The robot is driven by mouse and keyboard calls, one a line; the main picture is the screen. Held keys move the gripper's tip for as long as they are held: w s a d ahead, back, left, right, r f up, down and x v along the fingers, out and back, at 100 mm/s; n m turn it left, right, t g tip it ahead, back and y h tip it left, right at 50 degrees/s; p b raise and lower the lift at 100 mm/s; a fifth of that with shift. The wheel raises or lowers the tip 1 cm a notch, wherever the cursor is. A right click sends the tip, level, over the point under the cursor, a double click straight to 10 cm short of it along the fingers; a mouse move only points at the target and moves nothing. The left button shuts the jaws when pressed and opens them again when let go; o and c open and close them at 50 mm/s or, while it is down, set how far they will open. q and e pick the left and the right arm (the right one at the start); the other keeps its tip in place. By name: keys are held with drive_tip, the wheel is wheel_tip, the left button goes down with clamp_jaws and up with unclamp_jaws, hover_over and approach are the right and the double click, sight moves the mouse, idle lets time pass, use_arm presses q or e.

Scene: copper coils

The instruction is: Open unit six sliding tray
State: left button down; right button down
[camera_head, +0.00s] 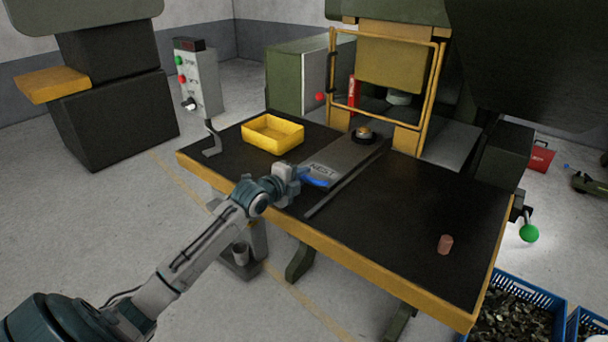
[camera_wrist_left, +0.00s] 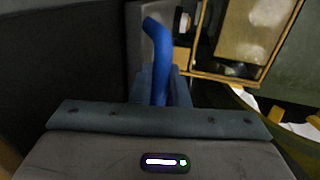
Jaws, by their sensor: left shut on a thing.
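The sliding tray (camera_head: 340,158) is a grey plate marked "NEST", lying on the black table top and reaching back toward the press. A round nest with a brass-coloured ring (camera_head: 363,134) sits at its far end, in front of the press. A blue handle (camera_head: 314,179) is at the tray's near end. My left gripper (camera_head: 301,174) is shut on the blue handle. In the left wrist view, the blue handle (camera_wrist_left: 158,50) rises from between the fingers, its lower part hidden. My right gripper is not in view.
A yellow bin (camera_head: 272,142) stands left of the tray. A copper-coloured cylinder (camera_head: 445,244) stands at the table's right. The press guard frame (camera_head: 333,65) is behind the nest. A blue crate of dark scraps (camera_head: 516,310) is at lower right. The table right of the tray is mostly clear.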

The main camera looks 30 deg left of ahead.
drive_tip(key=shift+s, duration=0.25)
use_arm(q)
drive_tip(key=c, duration=1.5)
unclamp_jaws()
